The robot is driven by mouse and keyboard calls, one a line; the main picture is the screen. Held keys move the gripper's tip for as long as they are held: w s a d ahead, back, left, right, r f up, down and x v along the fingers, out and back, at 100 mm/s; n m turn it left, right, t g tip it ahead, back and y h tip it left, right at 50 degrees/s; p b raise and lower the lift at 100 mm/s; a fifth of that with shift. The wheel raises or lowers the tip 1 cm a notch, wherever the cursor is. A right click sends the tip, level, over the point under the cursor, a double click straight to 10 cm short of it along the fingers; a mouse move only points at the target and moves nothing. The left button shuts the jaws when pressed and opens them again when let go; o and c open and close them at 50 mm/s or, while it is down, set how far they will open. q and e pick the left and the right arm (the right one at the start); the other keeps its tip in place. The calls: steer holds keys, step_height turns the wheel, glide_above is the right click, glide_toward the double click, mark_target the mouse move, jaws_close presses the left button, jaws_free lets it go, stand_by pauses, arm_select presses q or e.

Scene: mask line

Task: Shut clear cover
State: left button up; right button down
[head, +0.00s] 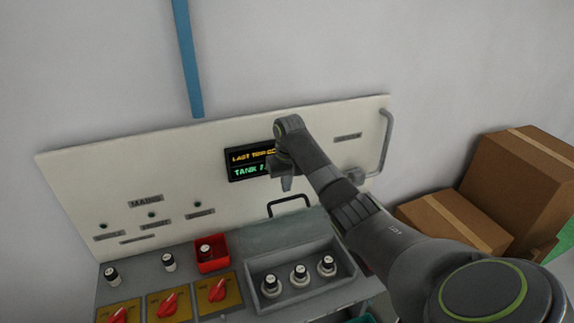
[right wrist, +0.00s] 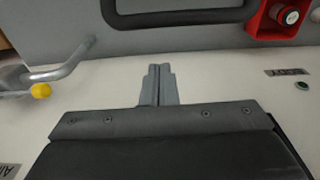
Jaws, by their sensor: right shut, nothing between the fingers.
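The clear cover (head: 285,234) looks like a greyish see-through panel, standing raised at the back of an open grey box that holds three black-topped knobs (head: 299,274). Its dark handle (head: 288,203) is at the cover's top edge, and a dark handle bar also shows at the top of the right wrist view (right wrist: 180,17). My right gripper (head: 287,184) is shut and empty, above the handle and in front of the display, apart from the handle. Its closed fingers show in the right wrist view (right wrist: 158,84). My left gripper is not in view.
The white panel (head: 100,180) carries a lit display (head: 246,158) and a grey side rail (head: 387,140). Left of the box are a red switch box (head: 211,254) and red rotary switches (head: 168,304). Cardboard boxes (head: 520,185) stand at the right.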

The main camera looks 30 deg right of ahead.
arm_select(q)
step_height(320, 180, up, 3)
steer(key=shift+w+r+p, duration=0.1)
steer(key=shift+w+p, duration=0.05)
steer(key=shift+p, duration=1)
arm_select(e)
steer(key=s, duration=0.1)
steer(key=s+r, duration=0.1)
steer(key=s, duration=0.1)
steer(key=shift+s+a+r, duration=0.25)
steer(key=shift+s+a, duration=0.15)
